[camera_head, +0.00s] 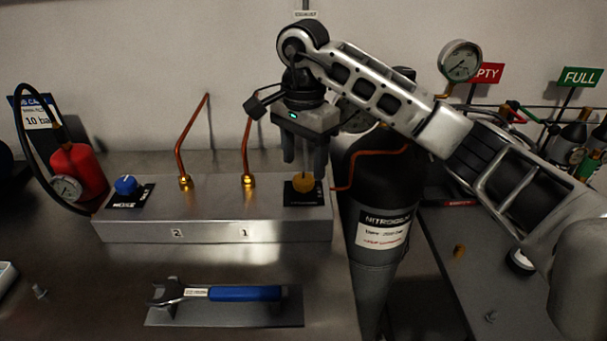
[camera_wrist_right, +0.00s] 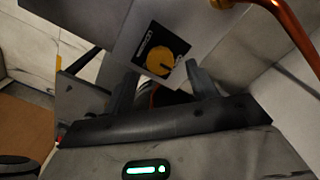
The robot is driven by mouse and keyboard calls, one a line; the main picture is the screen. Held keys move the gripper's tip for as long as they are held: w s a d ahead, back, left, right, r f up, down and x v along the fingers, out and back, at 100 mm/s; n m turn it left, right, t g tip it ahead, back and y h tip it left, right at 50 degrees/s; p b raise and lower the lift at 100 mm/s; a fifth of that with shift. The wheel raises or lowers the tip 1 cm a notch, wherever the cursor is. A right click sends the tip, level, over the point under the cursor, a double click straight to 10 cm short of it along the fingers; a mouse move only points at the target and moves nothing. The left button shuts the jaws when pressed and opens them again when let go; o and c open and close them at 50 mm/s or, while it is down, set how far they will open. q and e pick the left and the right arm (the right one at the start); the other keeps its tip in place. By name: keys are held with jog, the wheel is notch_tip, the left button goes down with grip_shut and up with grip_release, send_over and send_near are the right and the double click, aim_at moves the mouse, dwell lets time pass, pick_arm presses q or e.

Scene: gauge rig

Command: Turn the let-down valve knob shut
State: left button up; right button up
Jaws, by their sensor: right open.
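A yellow knob (camera_head: 303,183) sits on a black label plate at the right end of the grey manifold block (camera_head: 215,230). A blue knob (camera_head: 125,185) sits on another black plate at the block's left end. I cannot read which plate names the let-down valve. My right gripper (camera_head: 304,166) is open and points down just above the yellow knob, its fingers apart on either side. In the right wrist view the yellow knob (camera_wrist_right: 160,61) shows on its plate beyond the two open fingers (camera_wrist_right: 162,80). Contact with the knob cannot be told. My left gripper is out of view.
Two copper pipes (camera_head: 182,142) rise from brass fittings on the block. A black nitrogen cylinder (camera_head: 385,190) stands close on the right. A red bottle (camera_head: 80,170) with gauge and hose is at left. A blue-handled wrench (camera_head: 240,293) lies in front on a grey tray.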

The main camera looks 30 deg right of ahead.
aim_at(304, 178)
jog(key=shift+f, duration=1.8)
jog(key=c, duration=1)
jog(key=m, duration=0.6)
jog(key=shift+m, duration=0.4)
jog(key=m, duration=0.6)
jog(key=shift+m, duration=0.4)
